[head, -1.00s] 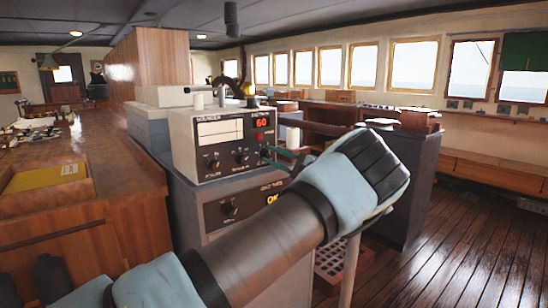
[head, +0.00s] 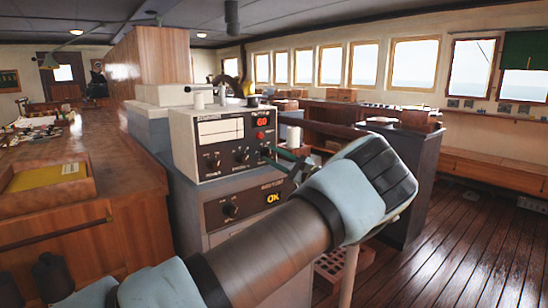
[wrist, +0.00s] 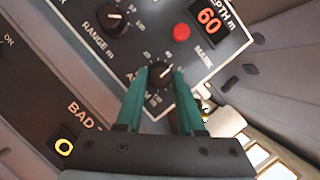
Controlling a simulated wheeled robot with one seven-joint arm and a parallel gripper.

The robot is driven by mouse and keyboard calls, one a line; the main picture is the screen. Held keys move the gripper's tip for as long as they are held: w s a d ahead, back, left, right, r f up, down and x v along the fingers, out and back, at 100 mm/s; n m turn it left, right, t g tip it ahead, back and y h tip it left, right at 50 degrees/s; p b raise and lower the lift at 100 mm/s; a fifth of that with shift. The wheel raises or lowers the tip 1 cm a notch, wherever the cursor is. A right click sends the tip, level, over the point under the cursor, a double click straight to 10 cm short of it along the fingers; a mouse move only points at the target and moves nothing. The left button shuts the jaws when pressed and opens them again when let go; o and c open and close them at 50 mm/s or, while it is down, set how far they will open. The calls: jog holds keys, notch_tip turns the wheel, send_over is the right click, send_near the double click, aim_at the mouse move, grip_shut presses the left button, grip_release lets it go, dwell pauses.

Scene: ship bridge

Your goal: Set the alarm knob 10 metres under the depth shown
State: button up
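The echo sounder (head: 215,145) is a pale box with a dark front panel on a grey cabinet. Its red depth display (wrist: 209,20) reads 60 in the wrist view. The black alarm knob (wrist: 160,76) sits low on the panel, with a small scale around it. Its pointer seems to face up and right, but the scale is too blurred to read surely. My gripper (wrist: 161,82) has its green fingers on both sides of the knob, seemingly touching it. In the head view my gripper (head: 272,154) reaches the panel's lower right.
The range knob (wrist: 113,18) and red mark button (wrist: 181,32) are close to the fingers. A lower unit (head: 245,203) with a yellow display is below. A wooden counter (head: 120,165) stands left, a dark cabinet (head: 415,180) right. The plank floor (head: 470,245) is open at right.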

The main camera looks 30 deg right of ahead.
jog(key=o, duration=0.4)
jog(key=b+v, duration=0.3)
jog(key=v, duration=0.7)
jog(key=shift+s+d+f, duration=0.15)
jog(key=shift+s+d, duration=0.05)
jog(key=shift+s, duration=0.1)
